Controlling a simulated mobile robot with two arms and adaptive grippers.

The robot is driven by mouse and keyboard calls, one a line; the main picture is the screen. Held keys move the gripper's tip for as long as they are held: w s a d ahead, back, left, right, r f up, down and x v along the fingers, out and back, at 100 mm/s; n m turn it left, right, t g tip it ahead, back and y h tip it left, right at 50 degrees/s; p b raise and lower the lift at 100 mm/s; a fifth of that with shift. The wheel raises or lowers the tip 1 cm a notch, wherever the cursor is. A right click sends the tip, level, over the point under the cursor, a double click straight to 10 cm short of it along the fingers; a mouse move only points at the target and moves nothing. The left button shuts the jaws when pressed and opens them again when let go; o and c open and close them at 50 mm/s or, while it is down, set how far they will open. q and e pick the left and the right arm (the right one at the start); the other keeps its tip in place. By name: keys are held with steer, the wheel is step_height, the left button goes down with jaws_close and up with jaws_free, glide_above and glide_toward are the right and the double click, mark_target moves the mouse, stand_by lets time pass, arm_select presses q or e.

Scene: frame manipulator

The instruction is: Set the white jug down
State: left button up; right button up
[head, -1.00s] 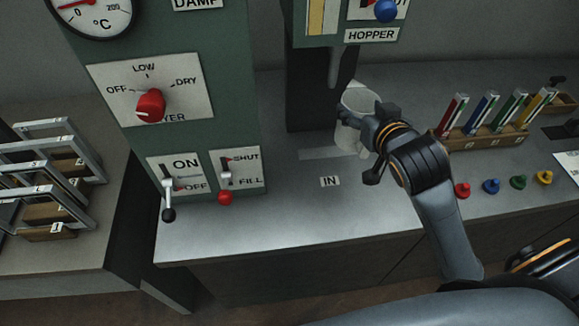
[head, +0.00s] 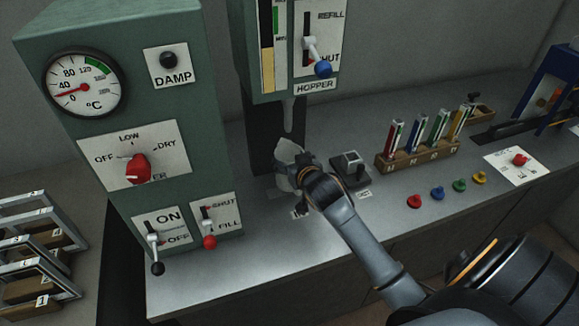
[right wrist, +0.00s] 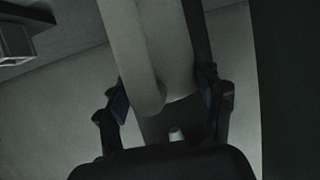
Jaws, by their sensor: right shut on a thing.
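The white jug (head: 286,166) is below the hopper's spout (head: 288,115), in front of the dark column. My right gripper (head: 304,168) is shut on the jug from its right side and hides part of it. In the right wrist view the pale jug (right wrist: 150,45) fills the space between the two fingers of my right gripper (right wrist: 163,95). I cannot tell whether the jug's base touches the grey counter (head: 240,262). My left gripper is not in view.
A dark device (head: 351,170) stands just right of my gripper. Behind my forearm's right side are a wooden rack (head: 418,155) of coloured tubes and several coloured knobs. The green machine with its red-knobbed lever (head: 209,241) stands left. The front counter is clear.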

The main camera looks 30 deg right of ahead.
steer(key=shift+w+d+f, duration=0.25)
steer(key=shift+w+f, duration=0.3)
steer(key=shift+f, duration=0.1)
steer(key=f+p, duration=0.1)
steer(key=f, duration=0.2)
steer(key=shift+w, duration=0.2)
steer(key=shift+f, duration=0.4)
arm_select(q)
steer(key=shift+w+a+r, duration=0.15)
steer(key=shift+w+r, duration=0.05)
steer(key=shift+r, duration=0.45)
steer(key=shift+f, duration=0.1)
arm_select(e)
steer(key=shift+f, duration=0.1)
steer(key=o, duration=1.5)
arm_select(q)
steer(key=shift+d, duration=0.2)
arm_select(e)
steer(key=shift+o, duration=0.2)
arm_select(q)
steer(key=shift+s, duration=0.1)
